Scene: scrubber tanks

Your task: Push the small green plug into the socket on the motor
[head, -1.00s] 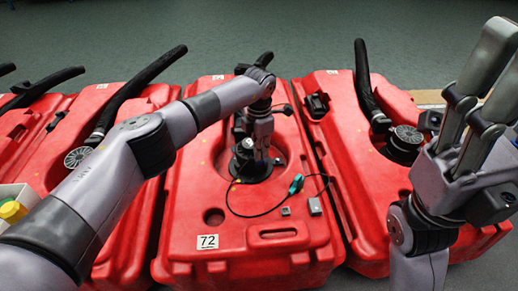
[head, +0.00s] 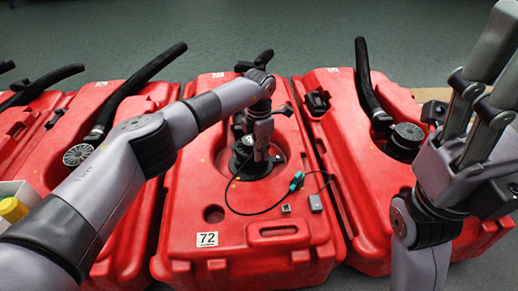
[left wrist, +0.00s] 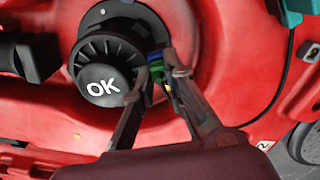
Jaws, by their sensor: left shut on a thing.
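The small green plug (left wrist: 155,66), with blue beside the green, is between my left fingertips in the left wrist view, at the right side of the black motor (left wrist: 107,62). My left gripper (left wrist: 158,84) is shut on the plug. The motor's round cap reads "OK". The socket is hidden, so I cannot tell how deep the plug sits. In the head view my left gripper (head: 261,153) points down at the motor (head: 248,168) in the recess, and the plug is too small to make out. My right gripper (head: 506,70) is raised at the right, fingers apart and empty.
The motor sits in a red tank (head: 230,261) labelled 72. Similar red tanks with black hoses stand either side. A white box (head: 17,193) is at the left.

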